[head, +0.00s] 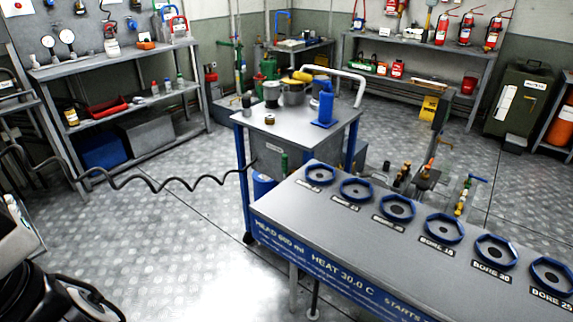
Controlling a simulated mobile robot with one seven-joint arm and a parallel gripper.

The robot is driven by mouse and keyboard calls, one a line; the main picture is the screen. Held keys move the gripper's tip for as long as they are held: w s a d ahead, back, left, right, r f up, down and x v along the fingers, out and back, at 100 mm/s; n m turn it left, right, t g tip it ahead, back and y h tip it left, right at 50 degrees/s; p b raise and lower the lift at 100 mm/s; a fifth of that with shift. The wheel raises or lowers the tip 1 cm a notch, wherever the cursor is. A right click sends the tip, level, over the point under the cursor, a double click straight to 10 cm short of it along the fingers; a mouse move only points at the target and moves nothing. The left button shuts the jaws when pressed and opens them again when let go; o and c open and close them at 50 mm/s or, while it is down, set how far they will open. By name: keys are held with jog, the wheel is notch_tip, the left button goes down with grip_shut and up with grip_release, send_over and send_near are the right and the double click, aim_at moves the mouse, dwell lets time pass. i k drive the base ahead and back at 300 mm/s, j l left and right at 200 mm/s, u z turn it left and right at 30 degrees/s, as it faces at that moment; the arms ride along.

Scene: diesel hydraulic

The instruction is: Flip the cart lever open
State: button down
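The cart (262,118) stands in the middle of the head view, with a grey top, blue legs and a white bent-tube push handle (352,75). On its top are a blue upright device (325,104), metal pots (292,93) and a yellow cylinder (302,76). A small green upright part (284,163) shows at the cart's front, beside the bench. I cannot tell which part is the cart lever, or whether it is open. My gripper is not in view.
A long grey bench (400,250) with several blue hexagonal rings fills the lower right, close to the cart. A coiled black hose (150,180) runs from the left to the cart. Shelves (130,70) line the walls. Open floor (190,240) lies left of the cart.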

aim_at(284, 156)
jog(key=i+j+z, duration=0.25)
jog(key=j, duration=0.4)
jog(key=i+j+z, duration=0.1)
jog(key=i+j, duration=0.2)
jog(key=i+j+z, duration=0.15)
jog(key=j, duration=0.3)
jog(key=i+j+z, duration=0.1)
jog(key=j, duration=0.25)
